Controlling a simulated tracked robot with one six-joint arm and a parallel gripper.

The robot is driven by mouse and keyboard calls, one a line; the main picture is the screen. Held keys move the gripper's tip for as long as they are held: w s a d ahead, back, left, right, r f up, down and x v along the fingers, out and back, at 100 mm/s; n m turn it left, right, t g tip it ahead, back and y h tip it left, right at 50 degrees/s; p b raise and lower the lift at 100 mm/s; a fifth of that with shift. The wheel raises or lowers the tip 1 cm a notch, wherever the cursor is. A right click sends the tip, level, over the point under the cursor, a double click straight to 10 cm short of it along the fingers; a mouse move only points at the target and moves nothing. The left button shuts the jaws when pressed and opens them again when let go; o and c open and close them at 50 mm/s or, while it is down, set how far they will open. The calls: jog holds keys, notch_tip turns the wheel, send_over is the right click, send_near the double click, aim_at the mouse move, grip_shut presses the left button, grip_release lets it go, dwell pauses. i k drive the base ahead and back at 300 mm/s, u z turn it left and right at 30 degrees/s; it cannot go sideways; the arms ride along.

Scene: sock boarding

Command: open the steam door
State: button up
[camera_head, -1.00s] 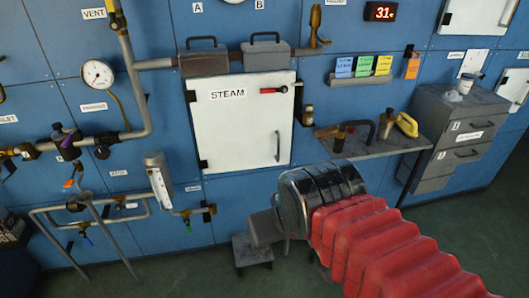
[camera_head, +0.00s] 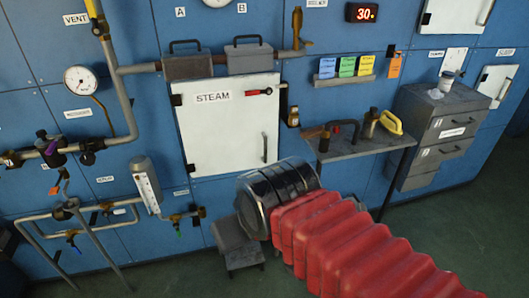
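The steam door (camera_head: 222,132) is a white square panel on the blue wall, labelled STEAM. It looks closed. A red-handled latch (camera_head: 260,92) lies level near its upper right corner. A dark vertical handle (camera_head: 265,147) stands at its right side, and hinges show on its left edge. My arm, in a red ribbed sleeve with a dark metal cuff, reaches in from the lower right. Its cuff lies just below the door's lower right corner in the picture.
Two grey boxes (camera_head: 249,60) with handles sit above the door. A shelf (camera_head: 350,153) with tools juts out to the right, beside a grey drawer cabinet (camera_head: 430,112). Pipes and a gauge (camera_head: 82,80) are at left. A small step stool (camera_head: 243,257) stands below the door.

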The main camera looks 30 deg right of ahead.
aim_at(223, 130)
jog(key=z, duration=0.05)
jog(key=i, duration=0.9)
jog(key=u, duration=0.1)
